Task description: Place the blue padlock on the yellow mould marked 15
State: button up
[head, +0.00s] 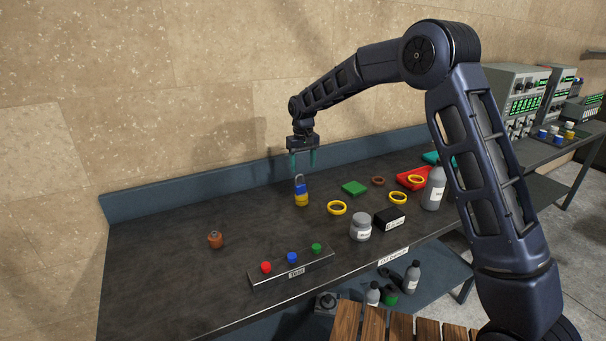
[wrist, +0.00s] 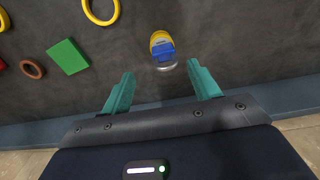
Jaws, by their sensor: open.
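The blue padlock (head: 300,188) stands upright on the yellow mould (head: 302,200) on the dark bench, its shackle on top. In the wrist view the blue padlock (wrist: 163,51) shows from above with the yellow mould (wrist: 158,36) beside it in the picture. I cannot read any number on the mould. My gripper (head: 302,163) is open and empty above the padlock, with its teal fingers pointing down. In the wrist view my gripper (wrist: 162,85) has its fingers well apart, with the padlock beyond the tips and apart from them.
Yellow rings (head: 337,208), a green block (head: 355,188) and a brown ring (head: 378,181) lie to the right. A grey jar (head: 360,227), black box (head: 389,219) and grey bottle (head: 433,187) stand near the front. A button panel (head: 291,267) lies in front. The bench's left is mostly clear.

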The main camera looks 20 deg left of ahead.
jog(key=shift+r, duration=0.7)
jog(key=s+d+r+m+t, duration=0.1)
jog(key=d+r, duration=0.5)
jog(key=d, duration=0.5)
jog(key=s+d+r+m, duration=0.15)
jog(key=d+r, duration=0.35)
jog(key=d, duration=0.6)
jog(key=s+d+r+m+t, duration=0.1)
jog(key=d+r+m, duration=0.1)
jog(key=d+r, duration=0.65)
jog(key=s+d+f+m+t, duration=0.1)
jog(key=s+d+f+m, duration=0.1)
jog(key=s+d, duration=1)
jog(key=s+d+f+m+t, duration=0.1)
jog(key=s+d+f+m, duration=0.1)
jog(key=s+d, duration=1)
jog(key=d+f, duration=0.1)
jog(key=d, duration=0.2)
jog(key=shift+s+d+f+t, duration=0.2)
jog(key=shift+d+t, duration=0.1)
jog(key=shift+d, duration=0.1)
